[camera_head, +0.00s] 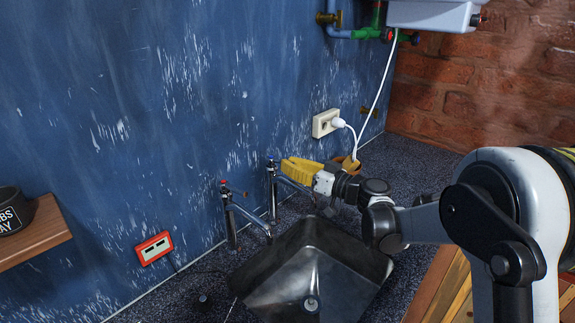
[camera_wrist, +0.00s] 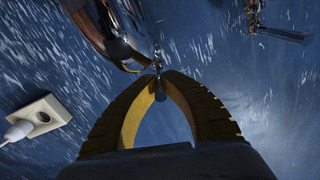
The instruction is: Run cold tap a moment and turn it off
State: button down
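The cold tap (camera_head: 272,188), chrome with a blue mark at its top, stands on the right behind the sink. The hot tap (camera_head: 231,212), with a red mark, stands to its left; part of it shows in the wrist view (camera_wrist: 257,18). My gripper (camera_head: 285,165) has yellow fingers at the top of the cold tap. In the wrist view my fingertips close in around the cold tap's small handle (camera_wrist: 160,91). The fingers hide part of the cold tap. I cannot make out any water stream. The metal sink (camera_head: 310,268) is below.
A white wall socket (camera_head: 325,123) with a plug and cable is right of the taps. An orange-brown round container (camera_head: 351,163) stands close behind my gripper. A red-framed socket (camera_head: 154,248) and a wooden shelf (camera_head: 35,234) are left. A white heater (camera_head: 433,14) hangs above.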

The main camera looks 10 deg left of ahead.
jog(key=shift+w+d+n+g+y+p, duration=0.1)
jog(key=shift+w+n+g+y+p, duration=0.3)
jog(key=shift+n+g, duration=0.8)
jog(key=shift+w+d+n+g+y+p, duration=0.2)
jog(key=shift+w+n+g, duration=0.5)
jog(key=shift+g, duration=1.05)
jog(key=shift+w+d+n+g+y+p, duration=0.15)
jog(key=shift+w+n+g+y, duration=0.3)
jog(key=shift+n+g, duration=0.8)
jog(key=shift+a+m, duration=0.1)
jog(key=shift+m, duration=0.15)
jog(key=c, duration=1.5)
grip_release()
jog(key=d, duration=1.2)
jog(key=shift+w, duration=0.25)
